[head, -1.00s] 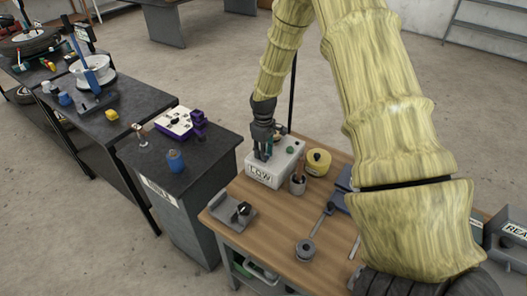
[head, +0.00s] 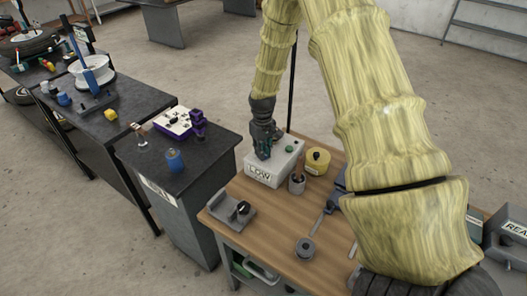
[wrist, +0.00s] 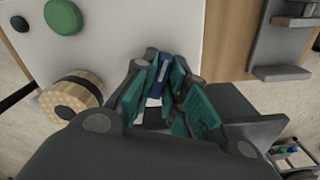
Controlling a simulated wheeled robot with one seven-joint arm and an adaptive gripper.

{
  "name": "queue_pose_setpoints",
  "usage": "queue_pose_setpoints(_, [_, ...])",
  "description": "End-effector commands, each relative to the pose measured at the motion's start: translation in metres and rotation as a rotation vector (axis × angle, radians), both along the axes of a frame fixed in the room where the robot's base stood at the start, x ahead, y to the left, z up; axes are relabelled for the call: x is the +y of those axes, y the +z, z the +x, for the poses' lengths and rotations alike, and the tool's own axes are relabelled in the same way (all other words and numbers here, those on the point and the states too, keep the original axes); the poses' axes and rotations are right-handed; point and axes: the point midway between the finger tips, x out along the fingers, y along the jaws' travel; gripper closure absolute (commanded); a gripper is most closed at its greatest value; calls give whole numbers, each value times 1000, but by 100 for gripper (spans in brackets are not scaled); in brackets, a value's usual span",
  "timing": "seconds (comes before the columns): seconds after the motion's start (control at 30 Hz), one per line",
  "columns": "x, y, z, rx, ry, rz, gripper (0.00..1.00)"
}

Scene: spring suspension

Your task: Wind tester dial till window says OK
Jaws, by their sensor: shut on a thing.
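The tester is a white box (head: 262,177) on the wooden bench in the head view, and its front window (head: 258,171) reads LOW. My gripper (head: 263,153) points down onto the top of the box, near its left end. In the wrist view my gripper (wrist: 165,100) has its teal-padded fingers close together around a narrow dark blue piece (wrist: 162,75), which looks like the dial; the fingers hide most of it.
A yellow round container (head: 318,158) and a dark cup (head: 297,184) stand close to the tester's right. A grey bracket with a black knob (head: 242,209) lies in front. A grey round part (head: 305,250) lies on the bench (head: 270,222). A dark cabinet stands left, across a gap.

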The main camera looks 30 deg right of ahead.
Motion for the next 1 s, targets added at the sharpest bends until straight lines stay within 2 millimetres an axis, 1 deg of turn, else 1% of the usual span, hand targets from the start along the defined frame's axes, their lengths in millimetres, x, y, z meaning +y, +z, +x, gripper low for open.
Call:
queue_pose_setpoints(0.03, [1, 1, 4, -9, -43, -2, 100])
queue_pose_setpoints(0.3, [0, 2, 5, -10, -294, -1, 100])
queue_pose_setpoints(0.5, [-1, 2, 5, -11, -450, -1, 100])
queue_pose_setpoints(0.73, [-1, 3, 5, -11, -575, 0, 100])
queue_pose_setpoints(1.0, [-2, 3, 5, -12, -641, 0, 100])
